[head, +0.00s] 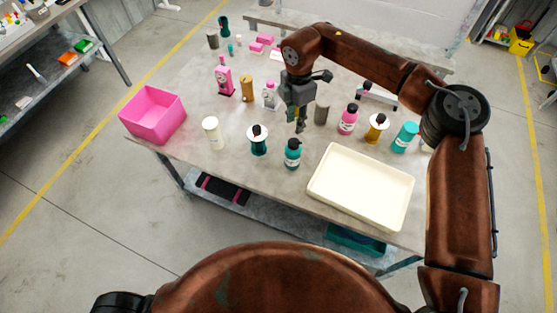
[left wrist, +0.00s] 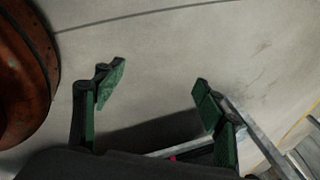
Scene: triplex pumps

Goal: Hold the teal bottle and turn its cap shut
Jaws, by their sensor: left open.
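A teal bottle (head: 292,157) with a dark cap (head: 293,142) and a pale label stands upright near the table's front edge, left of the cream tray. My right gripper (head: 299,127) points down just behind and above this bottle, and looks apart from it. Its fingers are small and close together, so I cannot tell whether they are open. My left gripper (left wrist: 158,78) is open and empty in the left wrist view, over bare floor. It does not show in the head view.
A cream tray (head: 318,187) lies at the table's front right. A pink bin (head: 150,118) stands at the left edge. Close by are a teal-and-white container (head: 258,140), a grey cylinder (head: 321,112), a pink bottle (head: 348,120) and a teal container (head: 405,137).

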